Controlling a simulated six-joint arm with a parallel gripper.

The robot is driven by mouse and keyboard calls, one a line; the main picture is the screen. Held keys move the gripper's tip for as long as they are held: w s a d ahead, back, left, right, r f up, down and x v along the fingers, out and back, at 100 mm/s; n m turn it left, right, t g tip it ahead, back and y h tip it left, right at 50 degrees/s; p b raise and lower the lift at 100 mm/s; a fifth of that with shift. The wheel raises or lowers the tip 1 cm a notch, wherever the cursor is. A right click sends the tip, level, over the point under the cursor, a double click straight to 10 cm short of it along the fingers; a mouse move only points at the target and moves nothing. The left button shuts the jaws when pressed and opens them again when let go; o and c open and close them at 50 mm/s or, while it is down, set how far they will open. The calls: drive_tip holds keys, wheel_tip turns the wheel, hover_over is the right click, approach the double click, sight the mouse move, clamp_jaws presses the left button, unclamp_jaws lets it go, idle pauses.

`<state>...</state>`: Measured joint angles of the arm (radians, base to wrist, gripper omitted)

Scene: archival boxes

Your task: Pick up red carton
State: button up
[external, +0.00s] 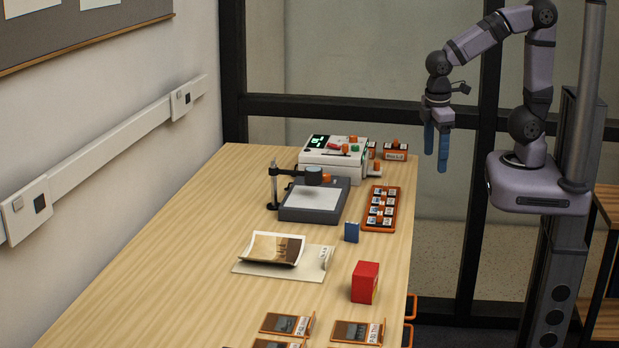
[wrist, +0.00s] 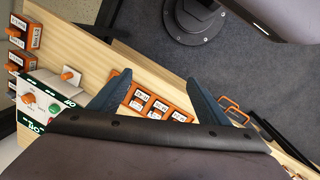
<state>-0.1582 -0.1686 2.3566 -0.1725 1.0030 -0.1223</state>
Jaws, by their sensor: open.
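The red carton (external: 365,282) stands upright on the wooden table near its right edge, in the front half of the external view. It does not show in the wrist view. My gripper (external: 436,150) hangs with its blue fingers pointing down, beyond the table's right edge and well above and behind the carton. In the wrist view my gripper (wrist: 150,92) has its two blue fingers spread wide apart, open and empty.
A small blue box (external: 352,232) stands behind the carton. An orange tray of labelled pieces (external: 379,208), a grey stand (external: 315,200) and a white device (external: 333,158) are farther back. Photos (external: 275,248) lie left. Orange-framed holders (external: 357,332) lie in front. The left table is clear.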

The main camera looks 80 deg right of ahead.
drive_tip(key=w+a+f+n+t+h+b, duration=0.35)
drive_tip(key=w+a+n+b, duration=0.2)
drive_tip(key=w+n, duration=0.35)
wheel_tip(320, 180, up, 4)
drive_tip(key=n+t+y+b, duration=0.4)
drive_tip(key=n+t+b, duration=1.05)
drive_tip(key=n, duration=0.65)
hover_over(376, 277)
drive_tip(key=s+p, duration=0.1)
drive_tip(key=s, duration=0.4)
drive_tip(key=shift+h, duration=0.25)
wheel_tip(376, 277, down, 12)
drive_tip(key=shift+s+r, duration=0.1)
drive_tip(key=shift+f, duration=0.3)
drive_tip(key=shift+w+d+p, duration=0.15)
drive_tip(key=shift+w+p, duration=0.3)
drive_tip(key=shift+w, duration=3.25)
drive_tip(key=shift+c, duration=0.3)
